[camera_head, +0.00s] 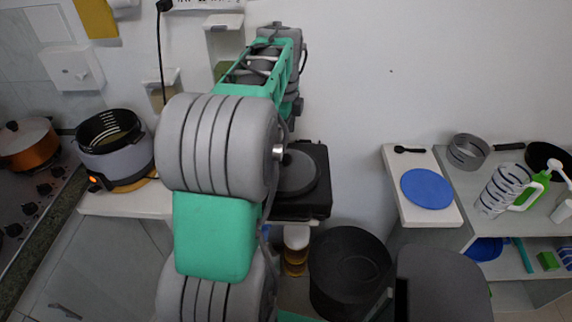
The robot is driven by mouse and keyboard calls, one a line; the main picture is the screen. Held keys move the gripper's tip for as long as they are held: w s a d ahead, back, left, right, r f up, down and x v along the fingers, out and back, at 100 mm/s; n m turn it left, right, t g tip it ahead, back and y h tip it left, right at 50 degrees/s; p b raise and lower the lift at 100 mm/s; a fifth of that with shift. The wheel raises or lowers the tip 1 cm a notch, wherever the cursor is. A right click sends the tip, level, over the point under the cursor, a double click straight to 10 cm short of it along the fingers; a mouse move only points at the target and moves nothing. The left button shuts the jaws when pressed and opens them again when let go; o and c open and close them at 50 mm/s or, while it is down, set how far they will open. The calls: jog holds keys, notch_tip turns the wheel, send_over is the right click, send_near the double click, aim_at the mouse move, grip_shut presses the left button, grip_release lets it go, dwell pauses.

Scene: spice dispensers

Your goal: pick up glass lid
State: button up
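What looks like a glass lid (24,130) lies on the orange pot (28,152) on the stove at the far left. It appears as a dull brownish disc within the pot's rim, and its details are too small to tell. No other clear glass lid shows. My green and grey arm rises through the middle of the picture, far to the right of the pot, and covers part of the scene. My gripper does not show; the far end of the arm hides that area, so its opening and contents are not visible.
A grey cooker (112,148) with an open top stands on a white counter (120,204) beside the stove. Behind my arm is a black appliance (318,200) with a round plate. A dark bin (345,272) stands on the floor. A blue disc (427,188) lies on the right counter.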

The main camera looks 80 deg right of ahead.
aim_at(286, 156)
jog(key=shift+m, duration=0.4)
jog(key=f, duration=0.4)
jog(key=f+p, duration=0.1)
jog(key=f, duration=0.2)
jog(key=shift+s+d+f+p, duration=0.15)
jog(key=shift+d+f+p, duration=0.05)
jog(key=shift+f+p, duration=0.15)
jog(key=shift+c, duration=0.6)
